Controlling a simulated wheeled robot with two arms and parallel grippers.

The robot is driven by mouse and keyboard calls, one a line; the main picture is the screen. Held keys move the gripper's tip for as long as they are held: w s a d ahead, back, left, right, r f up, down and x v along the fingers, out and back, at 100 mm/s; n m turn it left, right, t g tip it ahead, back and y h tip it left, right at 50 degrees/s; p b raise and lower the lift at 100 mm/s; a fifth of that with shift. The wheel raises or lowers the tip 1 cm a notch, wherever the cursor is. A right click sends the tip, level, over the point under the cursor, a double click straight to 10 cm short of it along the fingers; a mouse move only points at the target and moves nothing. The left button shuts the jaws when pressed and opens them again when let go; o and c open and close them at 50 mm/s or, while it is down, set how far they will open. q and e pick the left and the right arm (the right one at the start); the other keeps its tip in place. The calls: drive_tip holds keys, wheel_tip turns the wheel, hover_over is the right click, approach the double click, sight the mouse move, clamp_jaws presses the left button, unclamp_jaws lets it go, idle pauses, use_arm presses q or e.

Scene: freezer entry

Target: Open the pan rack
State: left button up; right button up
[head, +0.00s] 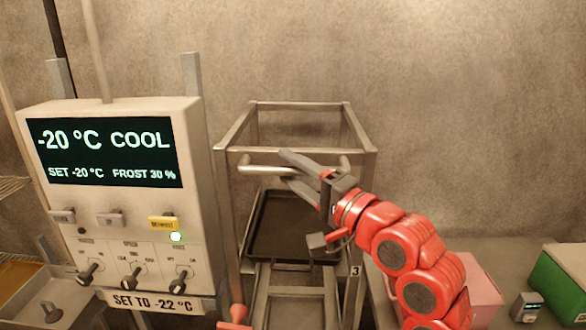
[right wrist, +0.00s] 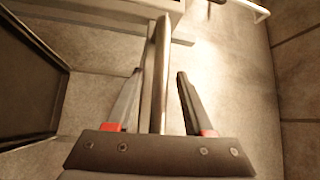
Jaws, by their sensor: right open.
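The pan rack (head: 364,154) is a metal frame standing against the back wall, with a dark pan (head: 290,225) inside it. A horizontal bar handle (head: 258,170) crosses its upper front. My right gripper (head: 286,166) is open at this handle, one finger above the bar and one below in the head view. In the right wrist view a metal bar (right wrist: 160,75) runs between the two open fingers, with gaps on both sides; contact is not visible. The gripper hides part of the handle. My left gripper is not in view.
A control box (head: 205,225) with a display reading -20 °C COOL stands close left of the rack. A pink box (head: 480,290) and a green box (head: 562,285) are at the right. A small red part (head: 237,314) shows at the rack's lower left; I cannot tell what it is.

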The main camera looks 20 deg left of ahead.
clamp_jaws()
idle(1.3)
